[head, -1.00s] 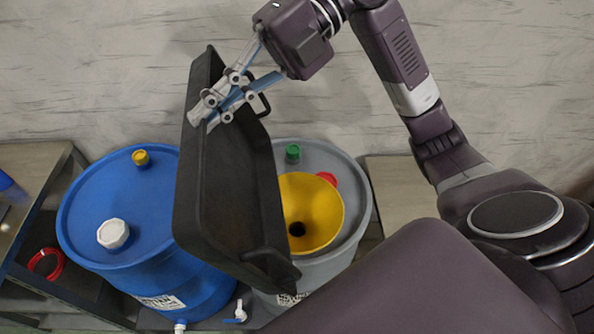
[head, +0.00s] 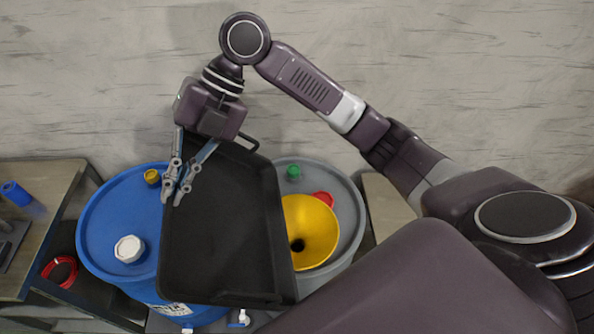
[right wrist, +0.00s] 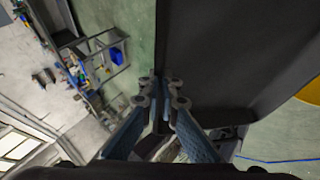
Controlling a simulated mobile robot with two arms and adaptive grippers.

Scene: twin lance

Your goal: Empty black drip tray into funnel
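The black drip tray (head: 225,225) hangs above the drums in the head view, its dark inside facing me. I cannot tell whether liquid is in it. My right gripper (head: 172,192) is shut on its left wall, near the back corner; the right wrist view shows the fingers (right wrist: 162,92) pinching the tray (right wrist: 210,50). The yellow funnel (head: 318,228) sits on the grey drum (head: 347,205), just right of the tray, which hides its left edge. A yellow edge of the funnel (right wrist: 312,92) shows in the right wrist view. My left gripper is not in view.
A blue drum (head: 105,225) with a white cap (head: 129,249) and yellow cap (head: 152,177) stands left, partly under the tray. The grey drum has a green cap (head: 293,172) and a red part (head: 324,199). A wooden bench (head: 45,180) is at far left.

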